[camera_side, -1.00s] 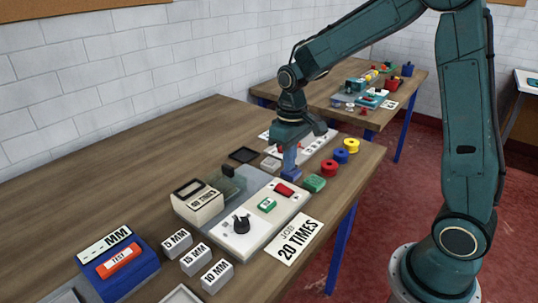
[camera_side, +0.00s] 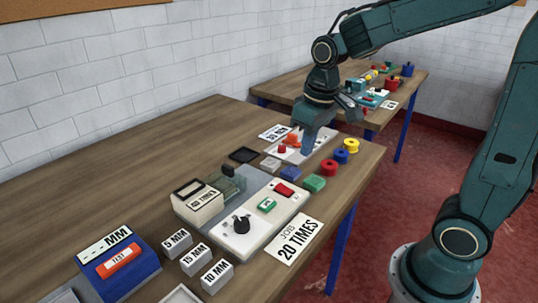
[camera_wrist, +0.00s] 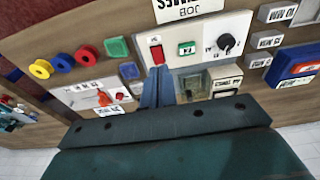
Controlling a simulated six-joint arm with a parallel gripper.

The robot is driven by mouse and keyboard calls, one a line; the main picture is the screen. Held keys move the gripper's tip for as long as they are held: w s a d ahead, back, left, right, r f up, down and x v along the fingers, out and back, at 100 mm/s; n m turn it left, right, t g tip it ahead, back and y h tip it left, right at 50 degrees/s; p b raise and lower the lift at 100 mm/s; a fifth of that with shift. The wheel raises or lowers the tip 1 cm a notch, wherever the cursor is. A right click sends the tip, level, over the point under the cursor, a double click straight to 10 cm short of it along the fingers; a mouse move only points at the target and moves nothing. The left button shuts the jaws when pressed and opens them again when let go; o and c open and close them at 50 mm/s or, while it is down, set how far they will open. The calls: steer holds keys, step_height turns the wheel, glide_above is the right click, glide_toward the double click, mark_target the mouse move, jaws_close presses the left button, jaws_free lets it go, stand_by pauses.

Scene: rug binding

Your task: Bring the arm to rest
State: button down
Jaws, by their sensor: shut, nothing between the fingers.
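My gripper (camera_side: 307,143) is in the air over the back part of the wooden table, near a white board with red and orange parts. Its blue fingers are shut with nothing between them; they also show in the wrist view (camera_wrist: 157,90). The grey-white machine (camera_side: 236,240) with a red switch, green button and black knob stands in front of it. A blue block (camera_side: 290,174) lies beside the machine's far end, apart from my fingers. It also shows in the wrist view (camera_wrist: 130,71).
A green block (camera_side: 315,183), red spool (camera_side: 329,168), blue spool (camera_side: 339,156) and yellow spool (camera_side: 351,145) line the right edge. The white board (camera_side: 318,148) lies partly behind my gripper. Labelled blocks and a blue test box (camera_side: 128,272) stand in front. The table's left side is clear.

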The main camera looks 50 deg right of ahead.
steer(key=s+a+r+t, duration=0.2)
steer(key=s+r, duration=0.3)
steer(key=s, duration=0.9)
steer(key=shift+s+a+r+t, duration=0.15)
steer(key=shift+t, duration=0.75)
